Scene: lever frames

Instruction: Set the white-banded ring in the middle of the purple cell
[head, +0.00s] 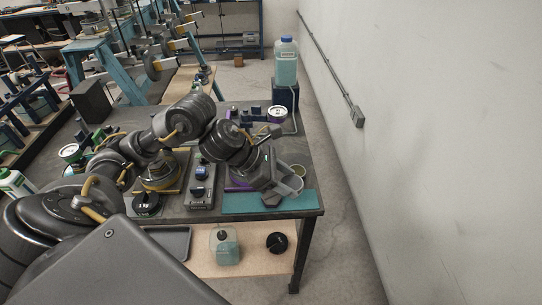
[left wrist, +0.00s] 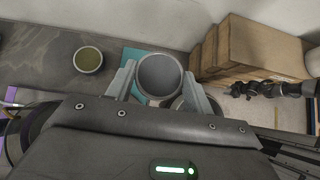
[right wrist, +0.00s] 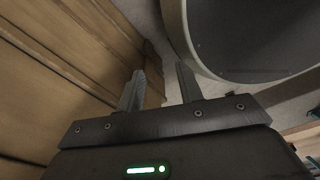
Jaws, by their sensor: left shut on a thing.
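My left gripper (head: 289,187) is shut on a round, pale-rimmed grey piece, which I take to be the white-banded ring. In the left wrist view the ring (left wrist: 160,75) sits between the two fingers; its white band is not clear from here. The gripper holds it above the right front of the bench, over the teal mat (head: 262,204). Purple marking (head: 238,183), likely part of the purple cell, shows left of the gripper, partly hidden by my arm. My right gripper (right wrist: 160,73) is open and empty, seen only in the right wrist view.
A round dish with an olive inside (left wrist: 88,60) stands on the bench beside the held ring. A grey switch box (head: 201,185) is left of the purple marking. A bottle of teal liquid (head: 286,65) stands at the back right. Cardboard boxes (left wrist: 255,50) show beyond the bench.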

